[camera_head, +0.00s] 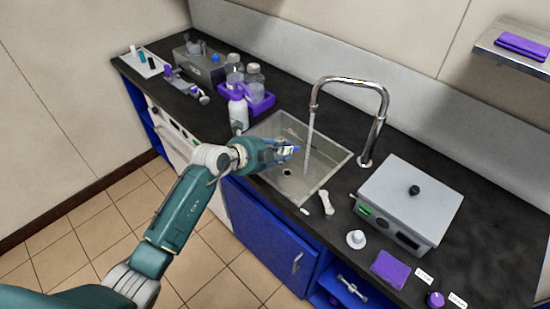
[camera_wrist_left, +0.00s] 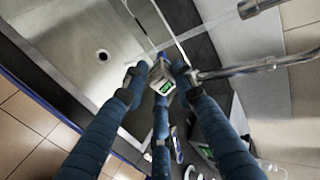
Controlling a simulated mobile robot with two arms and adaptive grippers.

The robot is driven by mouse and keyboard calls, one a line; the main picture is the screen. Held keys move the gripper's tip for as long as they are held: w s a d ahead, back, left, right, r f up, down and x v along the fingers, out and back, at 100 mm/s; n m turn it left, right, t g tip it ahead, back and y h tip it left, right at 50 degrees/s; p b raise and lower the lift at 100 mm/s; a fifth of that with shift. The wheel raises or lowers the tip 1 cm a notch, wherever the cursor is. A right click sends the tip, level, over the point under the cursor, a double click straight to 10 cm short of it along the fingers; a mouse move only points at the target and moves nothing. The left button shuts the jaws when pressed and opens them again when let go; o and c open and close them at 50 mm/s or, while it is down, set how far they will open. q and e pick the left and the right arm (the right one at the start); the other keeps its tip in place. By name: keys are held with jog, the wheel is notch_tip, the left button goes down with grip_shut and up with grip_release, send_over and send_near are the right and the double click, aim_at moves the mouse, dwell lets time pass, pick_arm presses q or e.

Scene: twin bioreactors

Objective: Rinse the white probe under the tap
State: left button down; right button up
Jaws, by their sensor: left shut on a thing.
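My left gripper (camera_head: 287,151) reaches over the left front part of the sink (camera_head: 325,178). It is shut on a small whitish piece with a green patch (camera_wrist_left: 162,86), which looks like the white probe; the fingers hide much of it. The chrome tap (camera_head: 380,115) arches over the sink, and it also crosses the wrist view (camera_wrist_left: 240,70). A thin stream of water (camera_head: 308,145) falls from its spout, to the right of the gripper in the head view. I cannot tell whether the stream touches the held piece. My right gripper is not in view.
A grey box (camera_head: 410,197) stands right of the sink. A white handle-shaped piece (camera_head: 326,203) and a small white knob-like piece (camera_head: 356,239) lie at the front edge. A white bottle (camera_head: 238,112) and a purple rack (camera_head: 262,104) stand left. A purple cloth (camera_head: 389,269) lies front right.

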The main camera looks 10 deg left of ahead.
aim_at(295, 149)
pick_arm(q)
jog(key=w+d+b, duration=0.1)
jog(key=w, duration=0.1)
jog(key=w+d+b, duration=0.1)
jog(key=w+d, duration=0.1)
jog(key=w+d+b, duration=0.1)
jog(key=w, duration=0.1)
jog(key=shift+d+b, duration=0.15)
jog(key=shift+b, duration=0.25)
jog(key=shift+w+d+b, duration=0.3)
jog(key=shift+w+d, duration=0.25)
jog(key=shift+w, duration=0.2)
dwell(1.9)
jog(key=s+p, duration=0.2)
jog(key=p, duration=0.1)
jog(key=s+r+p, duration=0.1)
jog(key=s+p, duration=0.2)
jog(key=s+a+r+p, duration=0.1)
jog(key=s+p, duration=0.2)
jog(key=shift+p, duration=0.35)
dwell(0.8)
